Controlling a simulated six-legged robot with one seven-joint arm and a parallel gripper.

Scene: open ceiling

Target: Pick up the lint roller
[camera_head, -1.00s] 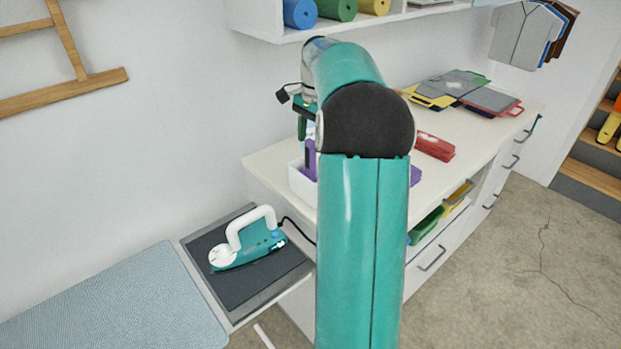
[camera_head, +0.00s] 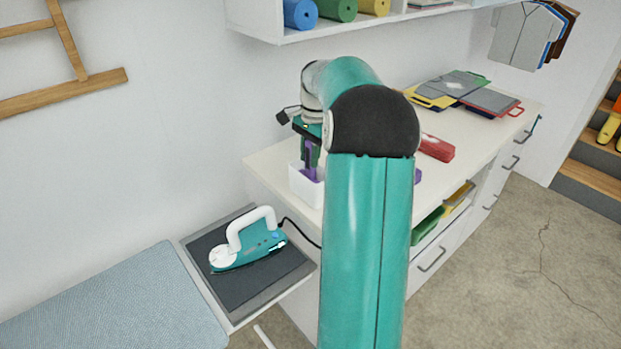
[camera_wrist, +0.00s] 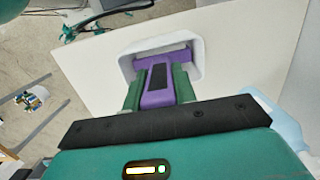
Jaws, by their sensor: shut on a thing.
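The lint roller (camera_head: 311,172) has a purple handle and stands in a white box on the counter. In the wrist view the purple handle (camera_wrist: 158,84) lies between the two green fingers, and its wider purple top reaches into the white box (camera_wrist: 193,50). My gripper (camera_wrist: 160,92) is shut on this handle. In the head view my gripper (camera_head: 308,152) is above the white box (camera_head: 297,185), partly hidden by my arm. The lower end of the roller is hidden inside the box.
The box stands near the left end of the white counter (camera_head: 262,170). A teal iron (camera_head: 248,245) rests on a grey pad at lower left. A shelf (camera_head: 400,17) hangs above.

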